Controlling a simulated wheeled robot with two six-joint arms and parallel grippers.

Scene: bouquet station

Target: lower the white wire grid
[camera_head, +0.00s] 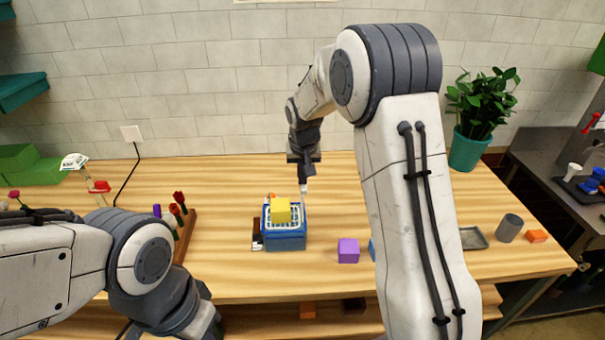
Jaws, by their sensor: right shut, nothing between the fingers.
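The white wire grid (270,221) lies at the top of a blue box (285,242) on the middle of the wooden table. A yellow block (281,205) shows at the grid's back edge and covers part of it. My right gripper (304,186) points down just behind and above the right back corner of the box. It is shut and holds nothing. Whether it touches the grid cannot be told. My left arm comes in at the lower left; its gripper fingers are not visible.
A purple cube (348,250) stands right of the box. A wooden rack (186,236) with red flowers stands to the left. A grey cylinder (509,228), a metal tray (472,238) and a potted plant (467,150) are at the right. The table behind the box is mostly clear.

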